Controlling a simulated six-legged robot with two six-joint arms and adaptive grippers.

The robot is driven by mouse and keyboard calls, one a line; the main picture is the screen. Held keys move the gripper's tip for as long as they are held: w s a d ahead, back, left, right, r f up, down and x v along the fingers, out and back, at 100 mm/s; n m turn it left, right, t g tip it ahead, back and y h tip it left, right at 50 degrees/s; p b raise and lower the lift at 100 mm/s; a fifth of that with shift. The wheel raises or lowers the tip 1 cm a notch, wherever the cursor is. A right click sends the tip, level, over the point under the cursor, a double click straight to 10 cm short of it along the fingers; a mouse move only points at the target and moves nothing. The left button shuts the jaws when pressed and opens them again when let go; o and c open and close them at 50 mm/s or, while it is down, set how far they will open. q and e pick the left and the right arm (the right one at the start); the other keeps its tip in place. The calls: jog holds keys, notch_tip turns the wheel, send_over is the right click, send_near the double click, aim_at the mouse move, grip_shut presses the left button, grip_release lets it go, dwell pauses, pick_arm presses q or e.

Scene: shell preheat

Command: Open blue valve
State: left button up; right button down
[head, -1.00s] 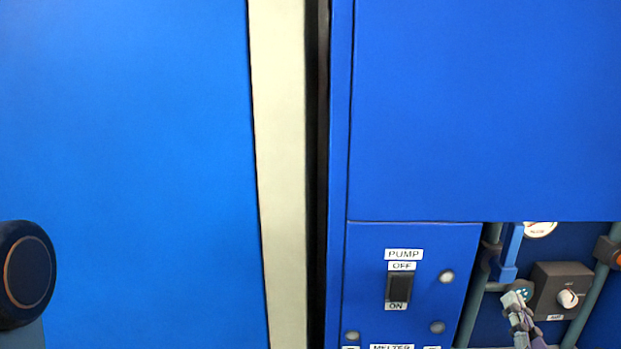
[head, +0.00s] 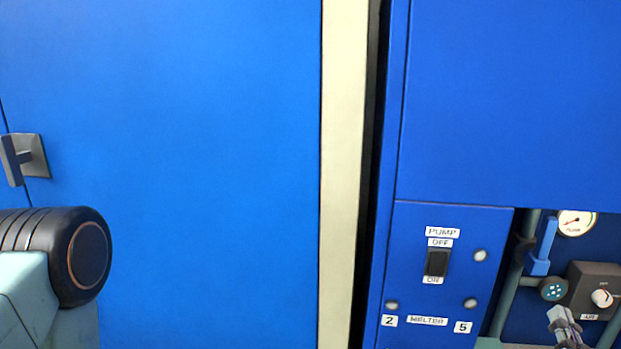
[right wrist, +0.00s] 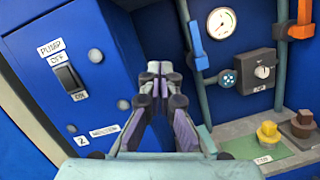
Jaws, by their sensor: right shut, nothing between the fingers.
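The blue valve (head: 543,247) has a blue lever standing roughly upright, close beside a grey-green pipe in the recess at the right of the head view. It also shows in the right wrist view (right wrist: 197,45), right of the fingertips. My right gripper (head: 563,318) is below the valve in the head view. In the right wrist view its fingers (right wrist: 160,70) are together with nothing between them, apart from the valve. My left gripper is out of view.
Right of the valve are a gauge (head: 575,222) and a black box with a white knob (head: 602,298). The pump switch (head: 437,262) is on the panel to the left. An orange valve (right wrist: 300,28) and a yellow fitting (right wrist: 268,132) show in the right wrist view.

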jog(key=a+f+n+g+y+b, duration=0.2)
jog(key=a+f+n+g+y, duration=0.25)
jog(key=f+n, duration=0.7)
jog(key=a+f+n+g+y+b, duration=0.2)
jog(key=a+f+n+g+y, duration=0.25)
jog(key=f+n, duration=0.7)
jog(key=s+a+f+n+g+b, duration=0.2)
jog(key=s+f+n+g+b, duration=0.1)
jog(key=s+f+n, duration=0.3)
jog(key=s+a+f+n+g+h+b, duration=0.1)
jog(key=s+a+f+n+g+b, duration=0.1)
jog(key=s+f+n+g+b, duration=0.2)
jog(key=s+a+f+n+g+h+b, duration=0.1)
jog(key=s+a+f+n+g+b, duration=0.2)
jog(key=s+f+n, duration=0.7)
notch_tip(320, 180, down, 4)
jog(key=shift+s+r+b, duration=0.15)
jog(key=shift+r+b, duration=0.1)
jog(key=shift+b, duration=0.75)
